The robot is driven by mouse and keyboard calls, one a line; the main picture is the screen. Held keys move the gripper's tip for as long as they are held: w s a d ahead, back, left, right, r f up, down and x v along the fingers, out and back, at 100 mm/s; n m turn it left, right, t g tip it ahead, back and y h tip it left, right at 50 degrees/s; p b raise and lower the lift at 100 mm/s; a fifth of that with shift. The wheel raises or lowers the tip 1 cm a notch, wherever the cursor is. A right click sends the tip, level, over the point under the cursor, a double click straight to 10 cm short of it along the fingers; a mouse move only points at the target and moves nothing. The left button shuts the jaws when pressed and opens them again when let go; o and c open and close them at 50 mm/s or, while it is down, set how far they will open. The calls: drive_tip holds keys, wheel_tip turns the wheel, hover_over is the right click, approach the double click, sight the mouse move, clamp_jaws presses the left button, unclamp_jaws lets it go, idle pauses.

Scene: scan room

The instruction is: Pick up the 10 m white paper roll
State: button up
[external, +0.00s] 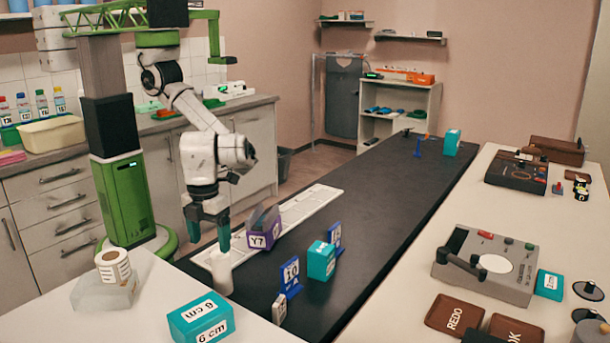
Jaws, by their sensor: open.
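My gripper (209,242) points straight down near the left edge of the dark worktop, its teal fingers apart. A plain white cylinder (221,274) stands upright just below the fingertips. It looks like a white roll, but I can read no length on it. I cannot tell whether the fingertips reach its top. Another white roll (113,265) with dark printed marks sits on a clear block (105,291) at the front left. A blue stand with a number sign (290,276) is right of the gripper; its number is hard to read.
A purple Y7 holder (264,230) stands close to the right of my gripper. A teal box (321,261) stands farther right, and a 6 cm teal box (201,318) is in front. A grey device (487,262) rests on the right counter.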

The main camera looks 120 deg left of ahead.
sight(219, 256)
drive_tip(key=shift+w+a+f+n, duration=0.1)
drive_tip(key=shift+a+f+n, duration=0.5)
drive_tip(key=shift+a+f, duration=0.35)
wheel_tip(219, 256, down, 4)
drive_tip(key=shift+f, duration=0.15)
drive_tip(key=shift+s+a+f+p, duration=0.15)
drive_tip(key=shift+f+p, duration=0.1)
drive_tip(key=shift+f, duration=1.15)
drive_tip(key=shift+s+a+f+p, duration=0.1)
drive_tip(key=shift+a+f+p, duration=0.1)
drive_tip(key=shift+f, duration=1.2)
drive_tip(key=shift+c, duration=0.5)
drive_tip(key=shift+d, duration=0.1)
drive_tip(key=c, duration=1.1)
drive_tip(key=shift+r, duration=0.1)
